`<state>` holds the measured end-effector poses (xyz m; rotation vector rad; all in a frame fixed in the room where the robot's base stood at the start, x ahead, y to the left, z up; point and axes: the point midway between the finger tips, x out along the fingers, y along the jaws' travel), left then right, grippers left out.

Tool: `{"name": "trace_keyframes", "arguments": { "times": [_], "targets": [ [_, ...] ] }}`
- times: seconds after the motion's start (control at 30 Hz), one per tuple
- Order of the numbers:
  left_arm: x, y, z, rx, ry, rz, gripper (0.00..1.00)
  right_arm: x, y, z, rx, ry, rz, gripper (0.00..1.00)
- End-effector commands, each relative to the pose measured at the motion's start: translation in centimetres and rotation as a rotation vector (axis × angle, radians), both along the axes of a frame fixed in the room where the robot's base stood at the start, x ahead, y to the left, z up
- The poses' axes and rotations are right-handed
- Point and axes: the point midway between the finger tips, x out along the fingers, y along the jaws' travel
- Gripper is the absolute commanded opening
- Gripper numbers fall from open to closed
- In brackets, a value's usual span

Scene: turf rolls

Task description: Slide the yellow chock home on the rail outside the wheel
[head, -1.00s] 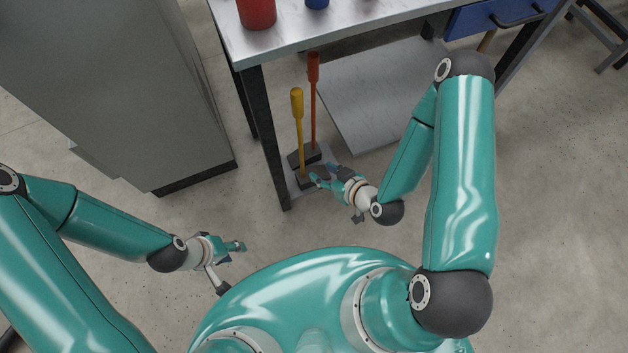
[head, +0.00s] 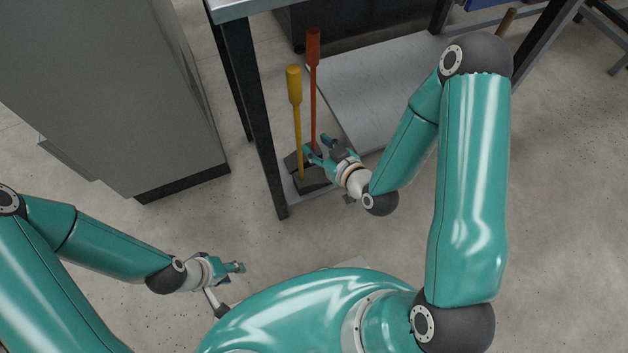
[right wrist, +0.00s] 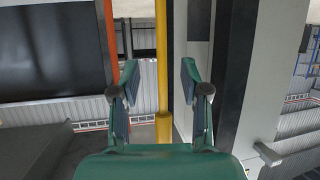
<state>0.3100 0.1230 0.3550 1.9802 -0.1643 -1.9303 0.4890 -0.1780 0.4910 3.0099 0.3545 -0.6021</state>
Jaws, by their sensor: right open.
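The yellow chock's tall yellow handle (head: 297,120) stands nearly upright in the head view, rising from a dark block (head: 312,186) low beside the table leg. In the right wrist view the yellow handle (right wrist: 162,60) runs between my two spread fingers, ahead of the palm. My right gripper (head: 316,146) is open, just right of the handle's lower part; it also shows in the right wrist view (right wrist: 159,100). Whether a finger touches the handle I cannot tell. My left gripper (head: 238,267) hangs away at the lower left; its jaw opening is unclear. I cannot make out a wheel or rail.
An orange-red handle (head: 313,80) stands close behind the yellow one, and shows at left in the right wrist view (right wrist: 109,40). A dark table leg (head: 258,130) is just left. A grey low shelf (head: 375,95) lies right. A grey cabinet (head: 130,90) stands further left.

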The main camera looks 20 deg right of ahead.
Motion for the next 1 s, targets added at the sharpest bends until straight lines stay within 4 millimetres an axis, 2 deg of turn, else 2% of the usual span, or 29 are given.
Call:
{"name": "trace_keyframes", "arguments": {
  "times": [0.03, 0.6, 0.73, 1.0],
  "targets": [
    [0.0, 0.0, -1.6, 0.0, 0.0, 0.0, 0.4, 0.3, 0.1, -0.7, 0.0, -0.006, 0.002, 0.46],
    [0.0, 0.0, -10.0, 0.0, 0.0, 0.0, 0.4, 3.3, 0.9, -1.9, 0.002, -0.006, -0.003, 0.46],
    [0.0, 0.0, -10.9, 0.0, 0.0, 0.0, 0.4, 3.7, 0.9, -1.8, 0.005, -0.004, -0.005, 0.46],
    [0.0, 0.0, -11.5, 0.0, 0.0, 0.0, 0.4, 4.7, 1.2, -2.0, 0.006, -0.002, -0.005, 0.46]
  ]
}}
